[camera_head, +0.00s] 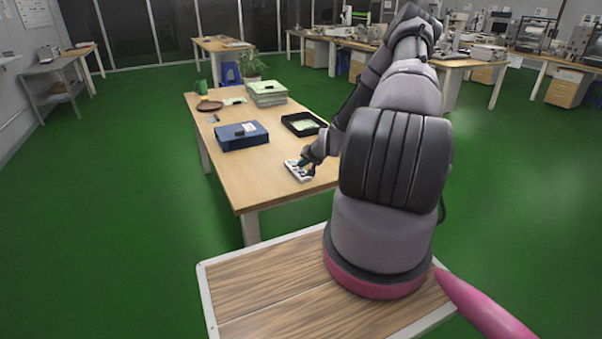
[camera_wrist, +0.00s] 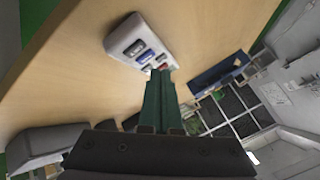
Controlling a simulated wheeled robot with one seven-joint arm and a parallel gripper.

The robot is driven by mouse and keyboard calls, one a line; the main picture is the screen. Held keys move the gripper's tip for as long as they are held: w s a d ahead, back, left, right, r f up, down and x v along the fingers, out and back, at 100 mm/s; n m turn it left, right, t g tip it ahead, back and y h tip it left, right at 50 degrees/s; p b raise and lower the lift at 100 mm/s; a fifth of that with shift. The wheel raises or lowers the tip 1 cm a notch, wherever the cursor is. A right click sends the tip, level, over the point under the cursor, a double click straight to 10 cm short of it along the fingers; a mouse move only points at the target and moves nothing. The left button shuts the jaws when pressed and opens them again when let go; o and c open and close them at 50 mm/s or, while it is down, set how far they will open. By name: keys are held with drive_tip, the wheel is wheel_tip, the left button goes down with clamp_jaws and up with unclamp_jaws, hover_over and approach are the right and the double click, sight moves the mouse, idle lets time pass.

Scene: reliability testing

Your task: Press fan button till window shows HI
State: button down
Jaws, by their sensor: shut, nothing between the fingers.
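A small white control panel (camera_head: 297,171) lies on the wooden table near its right edge. In the wrist view the panel (camera_wrist: 131,38) shows a dark window, a blue one and smaller coloured buttons, including a red one. The lettering is too small to read, so I cannot tell what any window shows. My gripper (camera_head: 304,162) is at the panel in the head view. In the wrist view my gripper (camera_wrist: 160,74) is shut and empty, its green fingertips at the panel's button end. The fingertips cover part of the buttons. I cannot tell whether they touch one.
The table's front left area is clear.

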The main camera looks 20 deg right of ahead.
drive_tip(key=shift+r, duration=2.35)
wheel_tip(320, 180, up, 18)
drive_tip(key=n+g, duration=0.2)
drive_tip(key=n, duration=0.1)
hover_over(302, 174)
drive_tip(key=s+a, duration=0.3)
drive_tip(key=a, duration=0.1)
drive_tip(key=s+a+r+h, duration=0.1)
drive_tip(key=s+a+r, duration=0.1)
drive_tip(key=s+r, duration=0.35)
drive_tip(key=s+a+r+h, duration=0.1)
drive_tip(key=s+a+r, duration=0.1)
drive_tip(key=r, duration=0.6)
drive_tip(key=s+a+r+y, duration=0.1)
drive_tip(key=s+a+r, duration=0.2)
drive_tip(key=s, duration=0.5)
drive_tip(key=s+a+r+y, duration=0.1)
drive_tip(key=s+a+r, duration=0.2)
drive_tip(key=s+r, duration=0.3)
drive_tip(key=s+a+r+y, duration=0.1)
drive_tip(key=s+a+r, duration=0.3)
drive_tip(key=s, duration=0.6)
drive_tip(key=shift+s+r, duration=0.2)
drive_tip(key=shift+r, duration=0.45)
